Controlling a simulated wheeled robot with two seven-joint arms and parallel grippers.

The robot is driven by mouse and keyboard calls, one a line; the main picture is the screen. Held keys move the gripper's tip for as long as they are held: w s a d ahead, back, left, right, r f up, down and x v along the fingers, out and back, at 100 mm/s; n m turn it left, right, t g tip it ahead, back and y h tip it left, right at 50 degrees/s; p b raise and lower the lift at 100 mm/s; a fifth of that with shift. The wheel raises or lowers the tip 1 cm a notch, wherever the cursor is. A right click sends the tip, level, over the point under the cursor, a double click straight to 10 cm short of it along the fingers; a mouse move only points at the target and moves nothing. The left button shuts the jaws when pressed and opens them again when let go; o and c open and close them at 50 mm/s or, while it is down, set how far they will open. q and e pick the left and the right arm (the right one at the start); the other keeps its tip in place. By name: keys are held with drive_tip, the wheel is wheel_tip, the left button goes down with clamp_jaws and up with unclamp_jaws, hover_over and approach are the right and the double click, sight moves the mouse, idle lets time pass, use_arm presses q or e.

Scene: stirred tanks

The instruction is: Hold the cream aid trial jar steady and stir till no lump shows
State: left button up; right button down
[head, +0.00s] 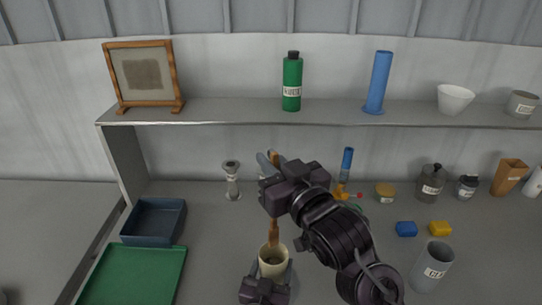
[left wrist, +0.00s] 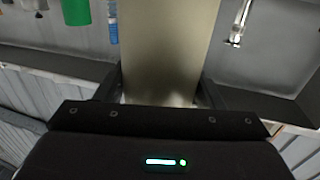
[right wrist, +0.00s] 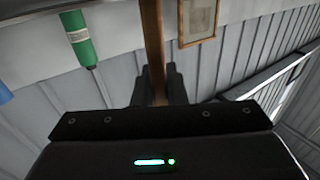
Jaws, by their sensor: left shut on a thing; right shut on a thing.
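The cream jar (head: 273,261) stands upright on the bench at the front middle in the head view. My left gripper (head: 268,284) is shut on it from the front. In the left wrist view the jar's wall (left wrist: 165,50) fills the space between the fingers. My right gripper (head: 276,178) is above the jar, shut on a brown wooden stirring stick (head: 273,233). The stick's lower end goes into the jar's mouth. In the right wrist view the stick (right wrist: 154,45) runs between the closed fingers. The jar's contents are too small to make out, so lumps cannot be told.
A green mat (head: 135,275) and a dark blue tray (head: 154,222) lie to the left. A shelf (head: 220,112) with bottles runs behind. My right arm hides some bench items.

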sight(275, 223)
drive_tip(key=shift+f, duration=7.3)
drive_tip(key=shift+s, duration=0.1)
